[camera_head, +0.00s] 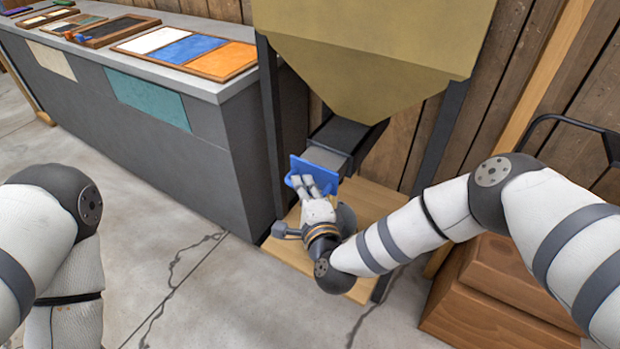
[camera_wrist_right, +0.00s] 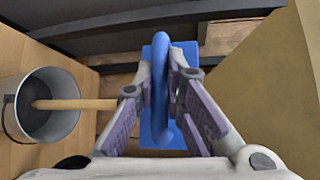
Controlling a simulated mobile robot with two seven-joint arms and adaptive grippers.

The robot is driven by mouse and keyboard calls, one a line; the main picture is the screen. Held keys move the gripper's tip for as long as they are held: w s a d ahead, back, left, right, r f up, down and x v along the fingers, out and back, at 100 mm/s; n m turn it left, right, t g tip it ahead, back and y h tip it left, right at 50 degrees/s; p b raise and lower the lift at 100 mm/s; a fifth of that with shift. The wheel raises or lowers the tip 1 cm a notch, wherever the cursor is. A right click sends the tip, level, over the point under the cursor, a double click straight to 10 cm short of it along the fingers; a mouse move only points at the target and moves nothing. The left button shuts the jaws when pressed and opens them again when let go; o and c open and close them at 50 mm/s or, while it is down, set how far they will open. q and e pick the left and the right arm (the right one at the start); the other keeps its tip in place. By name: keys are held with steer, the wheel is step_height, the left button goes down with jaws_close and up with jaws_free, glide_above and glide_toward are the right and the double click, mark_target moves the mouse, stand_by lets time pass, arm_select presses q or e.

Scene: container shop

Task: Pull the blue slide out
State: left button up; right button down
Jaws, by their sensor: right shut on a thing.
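The blue slide (camera_head: 320,160) is a flat plate with a rounded handle, at the mouth of the dark chute under the yellow hopper (camera_head: 380,55). In the right wrist view the slide's plate (camera_wrist_right: 186,140) lies behind its handle (camera_wrist_right: 160,75), which stands between my fingers. My right gripper (camera_head: 306,184) is shut on the handle; in the wrist view its fingers (camera_wrist_right: 162,85) press on both sides of it. How far the slide sits in the chute cannot be told. My left arm shows at the left edge, but its gripper is out of view.
A metal bucket (camera_wrist_right: 48,103) with a wooden handle across it shows at the left in the wrist view. A grey counter (camera_head: 225,88) with colour trays stands left of the hopper. Brown wooden boxes (camera_head: 500,290) stand at the right. Dark hopper legs flank the chute.

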steer(key=shift+s+a, duration=0.2)
steer(key=shift+s, duration=0.05)
steer(key=shift+f, duration=0.1)
steer(key=c, duration=1.9)
jaws_free()
steer(key=shift+s, duration=0.1)
steer(key=v, duration=1.2)
